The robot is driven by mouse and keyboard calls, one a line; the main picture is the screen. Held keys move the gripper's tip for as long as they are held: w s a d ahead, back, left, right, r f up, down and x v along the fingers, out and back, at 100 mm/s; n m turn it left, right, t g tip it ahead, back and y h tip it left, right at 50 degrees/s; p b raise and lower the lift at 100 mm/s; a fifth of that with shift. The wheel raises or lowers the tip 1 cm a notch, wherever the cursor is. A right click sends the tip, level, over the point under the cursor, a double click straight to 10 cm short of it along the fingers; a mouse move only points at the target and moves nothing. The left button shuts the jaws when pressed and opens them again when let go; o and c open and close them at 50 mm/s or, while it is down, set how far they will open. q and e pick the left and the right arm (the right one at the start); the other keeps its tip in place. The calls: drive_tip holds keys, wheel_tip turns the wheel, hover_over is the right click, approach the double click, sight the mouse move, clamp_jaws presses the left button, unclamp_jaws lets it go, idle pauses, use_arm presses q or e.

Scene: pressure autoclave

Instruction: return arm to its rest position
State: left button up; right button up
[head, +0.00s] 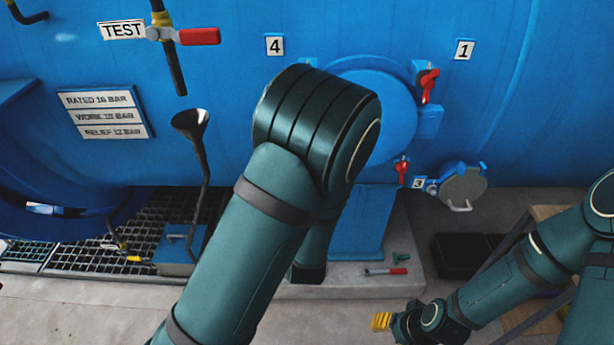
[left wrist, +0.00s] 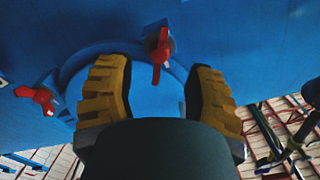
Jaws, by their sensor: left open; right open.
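My left arm rises through the middle of the head view, and its big elbow joint hides part of the blue vessel and round blue cover (head: 375,110). My left gripper is hidden there. In the left wrist view my left gripper (left wrist: 160,72) has its two yellow ribbed fingers spread wide, with nothing held. Beyond the gap a red handle (left wrist: 161,48) shows on the blue surface; a second red handle (left wrist: 38,98) is at left. My right gripper (head: 381,321), with yellow fingers, is low at the right in the head view, open, above the floor.
Red handles (head: 429,84) and (head: 402,172) stand right of the cover, near a grey round hatch (head: 463,188). A red TEST lever (head: 199,36) and a funnel pipe (head: 196,130) are at left. A red-handled tool (head: 390,271) lies on the plinth.

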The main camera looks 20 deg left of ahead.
use_arm(q)
drive_tip(key=shift+v, duration=0.85)
drive_tip(key=s+f+n+g+h, duration=0.35)
drive_tip(key=f+g, duration=0.35)
drive_tip(key=f, duration=0.8)
drive_tip(key=s+d+f+g+h, duration=0.2)
drive_tip(key=s+f+g, duration=0.1)
drive_tip(key=s, duration=0.3)
drive_tip(key=s+d+f+n+g+h, duration=0.1)
drive_tip(key=s+d+f+g+h, duration=0.2)
drive_tip(key=s+f+g, duration=0.1)
drive_tip(key=s+g, duration=0.1)
drive_tip(key=s, duration=0.1)
drive_tip(key=shift+s+f+g, duration=0.3)
drive_tip(key=shift+f, duration=0.05)
